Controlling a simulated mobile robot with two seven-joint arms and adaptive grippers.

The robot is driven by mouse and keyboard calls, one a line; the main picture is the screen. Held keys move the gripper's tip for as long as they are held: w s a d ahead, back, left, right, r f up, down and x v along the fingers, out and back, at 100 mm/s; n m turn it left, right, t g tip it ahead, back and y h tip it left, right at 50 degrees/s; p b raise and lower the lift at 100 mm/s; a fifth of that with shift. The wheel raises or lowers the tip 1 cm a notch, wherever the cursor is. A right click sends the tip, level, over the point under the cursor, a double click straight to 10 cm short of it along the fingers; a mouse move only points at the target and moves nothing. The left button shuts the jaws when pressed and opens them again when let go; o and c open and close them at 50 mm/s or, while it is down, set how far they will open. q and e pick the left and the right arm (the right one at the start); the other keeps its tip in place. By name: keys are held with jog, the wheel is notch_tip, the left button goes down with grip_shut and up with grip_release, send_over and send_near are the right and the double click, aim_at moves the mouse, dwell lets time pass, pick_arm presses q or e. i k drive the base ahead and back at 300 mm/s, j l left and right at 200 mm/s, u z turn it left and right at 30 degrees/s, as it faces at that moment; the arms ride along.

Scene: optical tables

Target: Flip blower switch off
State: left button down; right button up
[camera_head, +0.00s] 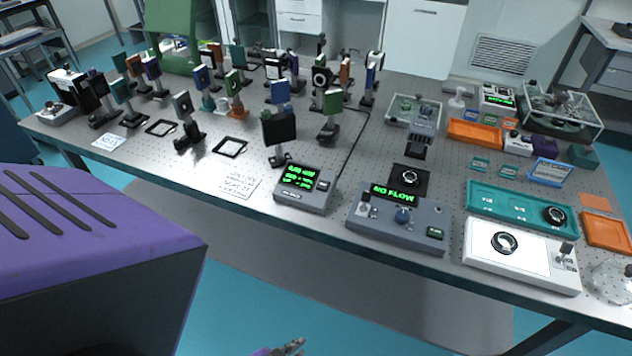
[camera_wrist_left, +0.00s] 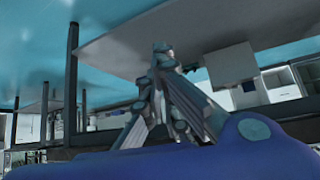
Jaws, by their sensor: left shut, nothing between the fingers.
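A grey control box (camera_head: 400,228) stands at the front edge of the optical table, its green display reading "NO FLOW". No blower label is readable, and the switch's position is too small to tell. My left gripper (camera_head: 291,347) shows only at the bottom edge of the head view, below and apart from the table. In the left wrist view, its fingers (camera_wrist_left: 163,55) are together and hold nothing. My right gripper is out of view.
A grey display box (camera_head: 306,188) stands left of the control box, a white panel (camera_head: 520,257) with a dial and toggle right of it. Mounted optics crowd the table's left half. The table's front edge (camera_head: 250,203) lies beyond my gripper.

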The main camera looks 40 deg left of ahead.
aim_at(366, 196)
jog(key=u, duration=0.7)
